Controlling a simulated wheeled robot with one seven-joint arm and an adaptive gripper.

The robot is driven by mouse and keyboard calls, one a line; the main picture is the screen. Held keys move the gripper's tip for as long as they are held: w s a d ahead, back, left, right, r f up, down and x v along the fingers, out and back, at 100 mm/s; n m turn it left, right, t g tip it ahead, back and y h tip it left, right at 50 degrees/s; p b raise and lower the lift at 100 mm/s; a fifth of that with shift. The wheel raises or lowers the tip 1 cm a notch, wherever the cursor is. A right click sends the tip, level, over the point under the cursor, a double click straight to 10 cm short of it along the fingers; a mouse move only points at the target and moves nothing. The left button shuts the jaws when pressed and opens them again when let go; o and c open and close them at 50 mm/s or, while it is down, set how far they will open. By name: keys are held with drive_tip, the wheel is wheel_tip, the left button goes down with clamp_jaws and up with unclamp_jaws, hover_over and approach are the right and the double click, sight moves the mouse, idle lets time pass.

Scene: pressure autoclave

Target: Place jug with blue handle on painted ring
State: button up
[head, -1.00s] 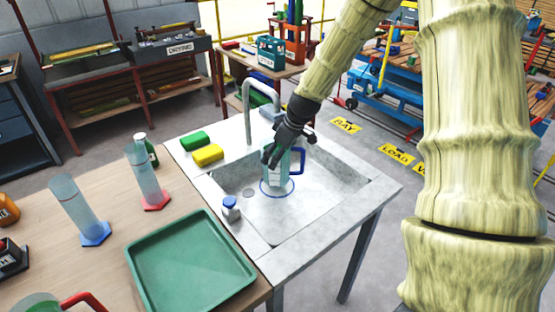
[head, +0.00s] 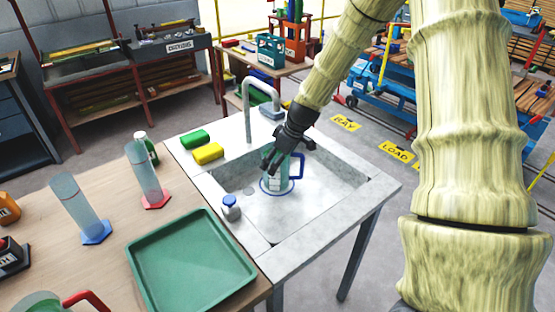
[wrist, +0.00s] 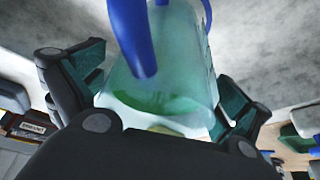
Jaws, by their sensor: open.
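The jug with the blue handle (head: 277,178) stands upright in the sink basin, on the blue painted ring (head: 263,188). The ring's outline shows around the jug's base, and its far side is hidden. The jug is translucent green, with its blue handle on the right side. My gripper (head: 274,160) is at the top of the jug, its fingers pointing down. In the wrist view the open fingers (wrist: 160,95) lie on both sides of the jug (wrist: 170,85), with dark gaps or light contact that I cannot tell apart.
The sink rim (head: 330,235) surrounds the basin, and a tap (head: 248,105) rises behind. Yellow (head: 208,153) and green (head: 195,138) sponges and a small blue-capped jar (head: 231,207) sit on the rim. A green tray (head: 190,262) lies on the left table. The basin's right side is clear.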

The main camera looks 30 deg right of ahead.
drive_tip(key=shift+r, duration=0.1)
drive_tip(key=v, duration=1.2)
drive_tip(key=shift+b, duration=0.45)
